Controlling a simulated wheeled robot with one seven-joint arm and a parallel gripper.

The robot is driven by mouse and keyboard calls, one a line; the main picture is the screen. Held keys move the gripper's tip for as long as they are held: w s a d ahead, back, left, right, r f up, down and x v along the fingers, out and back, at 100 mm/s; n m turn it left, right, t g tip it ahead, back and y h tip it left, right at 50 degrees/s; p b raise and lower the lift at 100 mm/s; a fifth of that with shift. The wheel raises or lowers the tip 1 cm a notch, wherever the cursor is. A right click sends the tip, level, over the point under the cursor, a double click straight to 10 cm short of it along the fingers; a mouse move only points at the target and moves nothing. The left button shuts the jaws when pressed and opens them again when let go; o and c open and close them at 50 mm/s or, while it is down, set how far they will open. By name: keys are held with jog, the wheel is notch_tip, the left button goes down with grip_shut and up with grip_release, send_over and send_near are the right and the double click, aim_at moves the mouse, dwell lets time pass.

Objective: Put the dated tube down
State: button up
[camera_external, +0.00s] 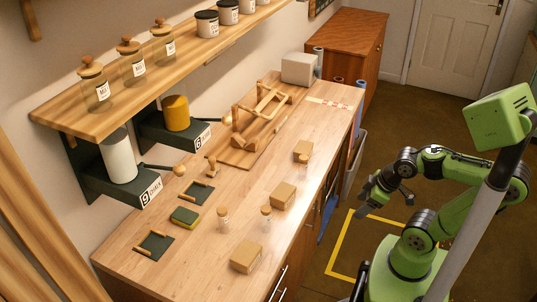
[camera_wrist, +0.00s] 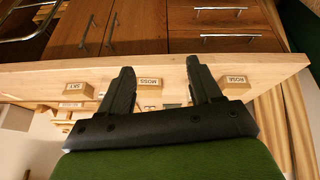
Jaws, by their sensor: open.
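My gripper (camera_external: 368,203) is beside the table on its right, over the floor and apart from the tabletop. In the wrist view its two dark fingers (camera_wrist: 161,72) are spread apart with nothing held between them.
The wooden table (camera_external: 130,262) holds a near box (camera_external: 246,257), a middle box (camera_external: 283,195) and a far box (camera_external: 303,149) along its right side. A wooden frame (camera_external: 262,112) stands behind. Wrist-view drawers (camera_wrist: 210,40) face me.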

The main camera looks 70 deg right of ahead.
jog(key=w+d+f+n+y+b, duration=0.1)
jog(key=w+f+b, duration=0.15)
jog(key=f, duration=0.25)
jog(key=w+d+f+n+y+b, duration=0.1)
jog(key=w+f+b, duration=0.1)
jog(key=w+f, duration=0.3)
jog(key=m+t+b, duration=0.2)
jog(key=m+t, duration=0.1)
jog(key=t, duration=1)
send_near(304, 157)
jog(key=shift+h, duration=0.3)
jog(key=w+p, duration=0.1)
jog(key=w, duration=0.2)
jog(key=w+p, duration=0.1)
jog(key=w, duration=0.2)
jog(key=w+a+p, duration=0.1)
jog(key=w, duration=0.3)
jog(key=shift+f, duration=0.25)
grip_shut()
